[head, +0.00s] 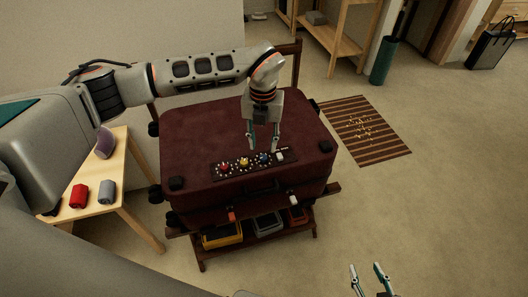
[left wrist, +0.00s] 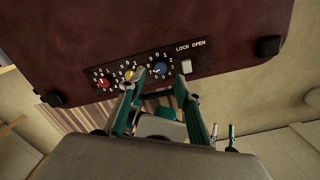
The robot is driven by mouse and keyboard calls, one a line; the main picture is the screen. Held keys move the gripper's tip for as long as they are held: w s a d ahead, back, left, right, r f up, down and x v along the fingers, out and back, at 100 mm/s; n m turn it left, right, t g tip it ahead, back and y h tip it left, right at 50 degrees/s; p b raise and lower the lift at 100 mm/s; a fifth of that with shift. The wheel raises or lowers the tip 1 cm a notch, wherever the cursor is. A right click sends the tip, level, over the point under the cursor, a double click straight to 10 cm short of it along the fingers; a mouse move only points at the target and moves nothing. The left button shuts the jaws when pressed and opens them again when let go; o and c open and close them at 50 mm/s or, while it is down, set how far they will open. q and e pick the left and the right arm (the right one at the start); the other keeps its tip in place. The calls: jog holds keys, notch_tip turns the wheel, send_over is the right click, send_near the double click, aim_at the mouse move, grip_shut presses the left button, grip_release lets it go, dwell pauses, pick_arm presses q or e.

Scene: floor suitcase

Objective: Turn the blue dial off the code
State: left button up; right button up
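A dark red suitcase (head: 200,125) lies flat with a lock panel (head: 232,166) near its front edge. The panel bears a red dial (head: 224,168), a yellow dial (head: 244,162), a blue dial (head: 263,158) and a white slider (head: 280,156). My left gripper (head: 263,146) points down just behind the blue dial, its fingers apart and empty. In the left wrist view the blue dial (left wrist: 159,68) shows beyond and between the open fingertips; contact cannot be told. The digit it points at is too small to read. My right gripper (head: 369,270) is open and empty at the bottom right, away from the suitcase.
The suitcase rests on a wooden rack (head: 313,230) with several small bins below. A wooden side table (head: 125,180) at left holds a red roll (head: 79,196), a grey roll (head: 107,192) and a purple object (head: 104,143). A striped mat (head: 365,130) lies at right; the floor beside it is clear.

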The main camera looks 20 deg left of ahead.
aim_at(263, 157)
pick_arm(q)
jog(key=shift+f, duration=2.6)
grip_shut()
